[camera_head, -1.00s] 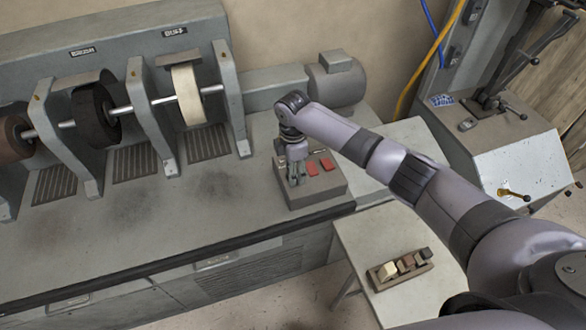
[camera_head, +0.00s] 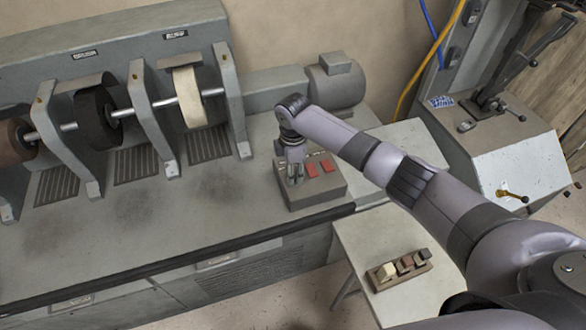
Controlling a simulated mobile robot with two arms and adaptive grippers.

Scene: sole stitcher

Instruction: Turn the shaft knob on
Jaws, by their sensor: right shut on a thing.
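A grey control box (camera_head: 318,190) with red switches (camera_head: 319,167) on its top stands on the bench near its right end. My right gripper (camera_head: 295,177) points down onto the left part of the box's top, left of the red switches. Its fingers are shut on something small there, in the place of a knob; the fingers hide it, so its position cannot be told. The shaft (camera_head: 142,106) with its wheels runs across the machine at the left. My left gripper is not in view.
A brush wheel (camera_head: 97,118) and a pale buffing wheel (camera_head: 187,96) sit between grey uprights. A motor (camera_head: 336,84) stands behind the box. A side table (camera_head: 350,235) at the front right holds a small rack of blocks (camera_head: 398,270). A machine with a lever stands at the right.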

